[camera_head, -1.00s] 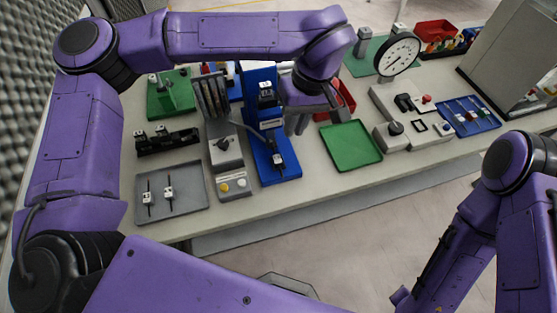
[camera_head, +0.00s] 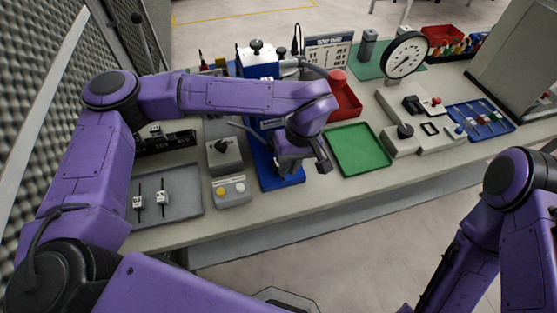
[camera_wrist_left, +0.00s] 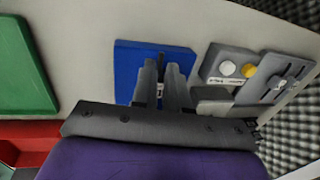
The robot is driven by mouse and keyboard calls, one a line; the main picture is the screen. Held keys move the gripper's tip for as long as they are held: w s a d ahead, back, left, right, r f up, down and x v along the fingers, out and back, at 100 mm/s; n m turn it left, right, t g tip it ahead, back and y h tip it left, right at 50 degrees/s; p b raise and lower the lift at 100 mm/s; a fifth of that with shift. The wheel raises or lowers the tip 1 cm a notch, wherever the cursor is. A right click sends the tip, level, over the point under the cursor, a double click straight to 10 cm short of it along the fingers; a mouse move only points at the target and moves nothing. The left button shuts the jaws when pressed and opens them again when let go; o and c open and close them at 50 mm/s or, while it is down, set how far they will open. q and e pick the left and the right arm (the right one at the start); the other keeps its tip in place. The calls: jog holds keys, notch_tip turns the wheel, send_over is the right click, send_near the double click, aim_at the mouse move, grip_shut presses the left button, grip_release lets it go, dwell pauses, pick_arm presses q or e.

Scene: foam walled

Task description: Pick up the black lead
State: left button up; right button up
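I cannot tell which thing is the black lead. My left gripper (camera_head: 324,163) is over the front end of the blue fixture (camera_head: 268,182), right of the grey tray. In the left wrist view its fingers (camera_wrist_left: 160,65) stand apart over the blue base (camera_wrist_left: 127,70). A dark part with a white patch (camera_wrist_left: 160,90) shows between them; no grip on it shows. My right gripper is out of frame.
A grey button box (camera_head: 231,192) sits between tray and fixture. A green tray (camera_head: 358,150), red bin (camera_head: 345,103) and dial gauge (camera_head: 405,55) are to the right. A blue tray (camera_head: 505,127) holds several small coloured pieces. The bench's front strip is clear.

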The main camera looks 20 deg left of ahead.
pick_arm(q)
jog(key=shift+s+a+f, duration=0.15)
jog(key=shift+f, duration=0.55)
jog(key=shift+s+a+f, duration=0.1)
jog(key=shift+a+f, duration=0.05)
jog(key=shift+f, duration=0.55)
grip_shut()
